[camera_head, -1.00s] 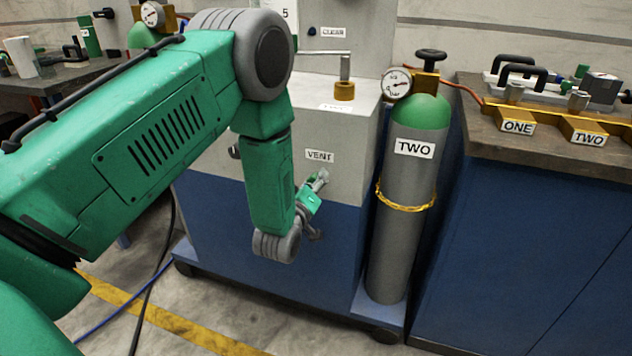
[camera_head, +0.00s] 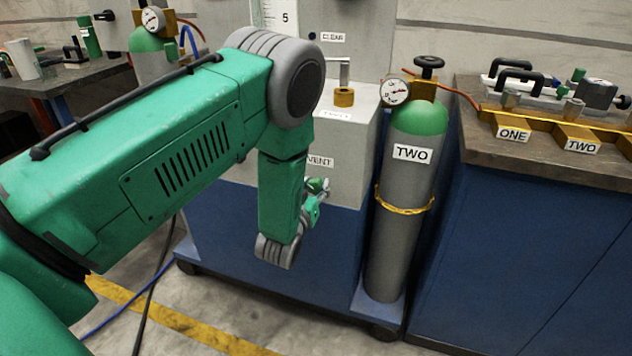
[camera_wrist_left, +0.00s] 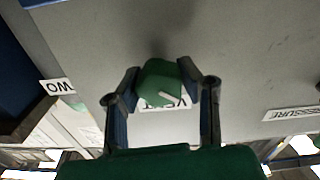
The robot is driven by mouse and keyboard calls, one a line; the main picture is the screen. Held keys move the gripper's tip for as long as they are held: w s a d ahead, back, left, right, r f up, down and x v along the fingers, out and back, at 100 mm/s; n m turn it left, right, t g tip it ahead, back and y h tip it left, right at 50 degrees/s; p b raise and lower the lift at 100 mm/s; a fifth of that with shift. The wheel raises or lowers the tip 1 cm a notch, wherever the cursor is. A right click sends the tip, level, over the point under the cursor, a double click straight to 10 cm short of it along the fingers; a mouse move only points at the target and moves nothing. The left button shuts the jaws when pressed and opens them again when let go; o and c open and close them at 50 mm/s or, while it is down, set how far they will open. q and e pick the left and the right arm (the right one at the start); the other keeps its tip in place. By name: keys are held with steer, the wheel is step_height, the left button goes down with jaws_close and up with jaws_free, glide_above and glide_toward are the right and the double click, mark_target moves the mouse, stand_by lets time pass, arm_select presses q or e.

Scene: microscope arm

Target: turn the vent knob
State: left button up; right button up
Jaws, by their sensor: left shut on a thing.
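The vent knob (camera_wrist_left: 160,82) is green with a white pointer line and sits on the grey front panel (camera_wrist_left: 240,50) of the cabinet. In the left wrist view my left gripper (camera_wrist_left: 159,72) has one finger on each side of the knob and is shut on it. The VENT label (camera_wrist_left: 178,104) is partly hidden behind the knob. In the head view my left gripper (camera_head: 318,190) is at the grey panel just below the VENT label (camera_head: 320,162), partly covered by my forearm. The knob is hard to make out there. My right gripper is not in view.
A grey gas cylinder (camera_head: 397,220) marked TWO stands close to the right of the cabinet (camera_head: 345,225). A workbench (camera_head: 530,220) with fittings labelled ONE and TWO is further right. Hoses and a yellow stripe lie on the floor.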

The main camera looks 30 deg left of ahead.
arm_select(q)
steer(key=m, duration=0.2)
steer(key=m+p, duration=0.1)
steer(key=m, duration=0.1)
steer(key=shift+s+d+f+m, duration=0.1)
steer(key=shift+s+f+m, duration=0.05)
steer(key=shift+m, duration=0.25)
steer(key=m, duration=0.5)
steer(key=shift+f+p, duration=0.15)
steer(key=shift+p, duration=0.2)
steer(key=shift+d+m, duration=0.1)
steer(key=shift+m, duration=0.2)
steer(key=o, duration=1.2)
steer(key=v, duration=1.2)
